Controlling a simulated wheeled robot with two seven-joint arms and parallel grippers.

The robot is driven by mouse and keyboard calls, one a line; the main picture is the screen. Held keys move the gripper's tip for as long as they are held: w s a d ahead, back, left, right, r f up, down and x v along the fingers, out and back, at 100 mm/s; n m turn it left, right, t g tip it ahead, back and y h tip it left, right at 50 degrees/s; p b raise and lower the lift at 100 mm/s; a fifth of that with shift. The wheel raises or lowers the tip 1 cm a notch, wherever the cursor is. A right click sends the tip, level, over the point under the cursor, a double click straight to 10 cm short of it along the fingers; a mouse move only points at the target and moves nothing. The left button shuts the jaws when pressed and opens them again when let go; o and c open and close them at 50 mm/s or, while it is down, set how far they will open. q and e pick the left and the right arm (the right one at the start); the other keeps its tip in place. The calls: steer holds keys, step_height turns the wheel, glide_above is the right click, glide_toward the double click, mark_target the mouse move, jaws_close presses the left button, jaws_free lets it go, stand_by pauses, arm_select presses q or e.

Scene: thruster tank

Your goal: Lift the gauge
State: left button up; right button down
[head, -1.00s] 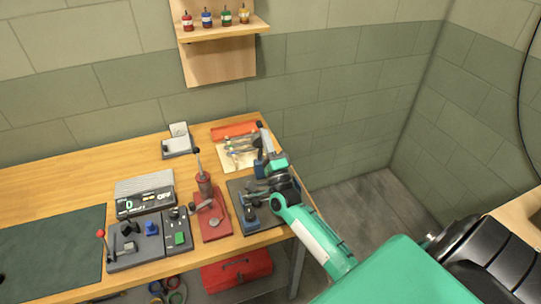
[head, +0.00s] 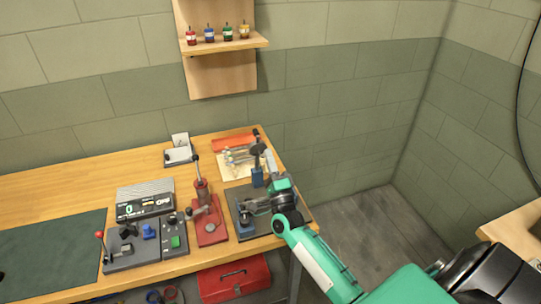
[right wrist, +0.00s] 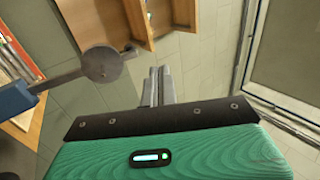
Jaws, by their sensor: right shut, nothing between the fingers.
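I cannot pick out the gauge for certain. A round grey disc on a metal rod (right wrist: 102,64) sticks out from a blue block (right wrist: 15,100) at the left of the right wrist view. It seems to be the dark round-topped piece (head: 258,149) above a blue base (head: 257,178) at the bench's right end in the head view. My left gripper is not in view.
A red hand pump (head: 208,215) stands left of my right gripper, with a control box (head: 145,245) and a display unit (head: 145,200) further left. An orange tray (head: 233,141) lies behind. A shelf with small bottles (head: 225,45) hangs on the wall.

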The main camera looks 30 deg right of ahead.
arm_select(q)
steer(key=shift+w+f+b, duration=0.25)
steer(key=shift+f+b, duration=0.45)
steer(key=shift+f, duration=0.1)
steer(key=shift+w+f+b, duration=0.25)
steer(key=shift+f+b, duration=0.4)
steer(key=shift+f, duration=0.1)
arm_select(e)
steer(key=s+a+f, duration=0.2)
steer(key=s, duration=0.5)
steer(key=shift+s+f, duration=0.15)
steer(key=shift+f, duration=0.1)
